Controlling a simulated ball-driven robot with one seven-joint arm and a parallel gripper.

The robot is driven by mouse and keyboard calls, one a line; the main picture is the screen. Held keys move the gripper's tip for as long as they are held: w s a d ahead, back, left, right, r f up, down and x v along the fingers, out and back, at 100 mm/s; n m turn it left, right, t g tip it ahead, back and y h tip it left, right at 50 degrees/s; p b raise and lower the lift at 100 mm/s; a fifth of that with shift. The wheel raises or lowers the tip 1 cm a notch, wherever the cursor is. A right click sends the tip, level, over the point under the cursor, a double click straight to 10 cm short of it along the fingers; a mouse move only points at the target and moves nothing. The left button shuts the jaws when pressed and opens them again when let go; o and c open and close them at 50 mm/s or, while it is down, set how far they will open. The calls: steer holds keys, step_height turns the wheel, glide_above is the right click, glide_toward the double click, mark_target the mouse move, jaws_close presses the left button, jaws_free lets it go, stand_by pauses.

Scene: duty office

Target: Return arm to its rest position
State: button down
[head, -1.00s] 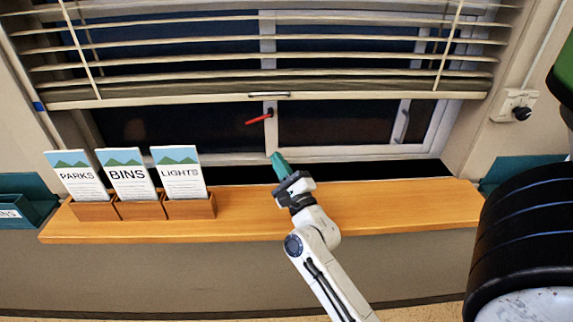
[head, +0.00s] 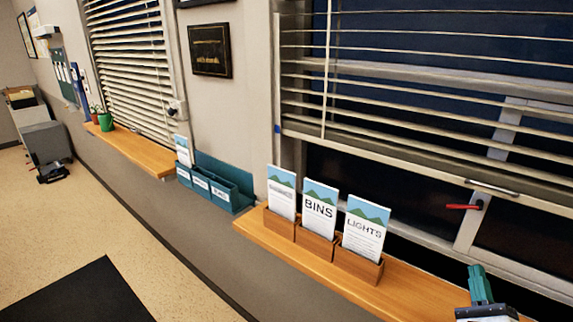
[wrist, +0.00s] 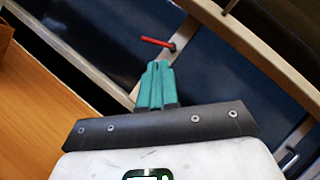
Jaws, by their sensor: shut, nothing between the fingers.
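My gripper (head: 480,284) shows at the lower right of the head view, with teal fingers pointing up toward the window. In the wrist view my gripper (wrist: 155,68) has its teal fingers together, shut and empty. It is over or beside the wooden sill (head: 410,299), in front of the window frame. The red window handle (head: 464,206) is beyond the fingertips; it also shows in the wrist view (wrist: 157,42), apart from them. Most of my arm is out of the head view.
Wooden holders (head: 311,239) with leaflets stand on the sill left of my gripper. A teal tray set (head: 212,188) is further left. Lowered blinds (head: 400,75) hang above. A second sill (head: 137,148) bears a green pot (head: 105,121). The floor (head: 130,228) at left is clear around a dark mat (head: 80,295).

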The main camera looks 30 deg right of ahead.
steer(key=w+a+f+n+y, duration=0.1)
steer(key=w+a+n+y, duration=0.2)
steer(key=n, duration=0.1)
steer(key=w+a+f+n+y, duration=0.2)
steer(key=a+n+y, duration=0.1)
steer(key=a+n, duration=0.1)
steer(key=w+a+f+n+y, duration=0.1)
steer(key=w+a+n+y, duration=0.2)
steer(key=n, duration=0.1)
steer(key=shift+w+a+f+n+t+y, duration=0.15)
steer(key=shift+w+a+n+t+y, duration=0.15)
steer(key=shift+a+y, duration=0.1)
steer(key=s+a+f+n+g+y, duration=0.2)
steer(key=a+f+n+g+y, duration=0.55)
steer(key=a+n, duration=0.7)
steer(key=s+a+f+n+g+h+b, duration=0.1)
steer(key=s+f+n+g+b, duration=0.3)
steer(key=s+f+g, duration=0.5)
steer(key=s+f+n+h, duration=0.1)
steer(key=s+f+n, duration=0.1)
steer(key=s+f, duration=0.3)
steer(key=shift+s+a, duration=0.35)
steer(key=shift+s, duration=1.15)
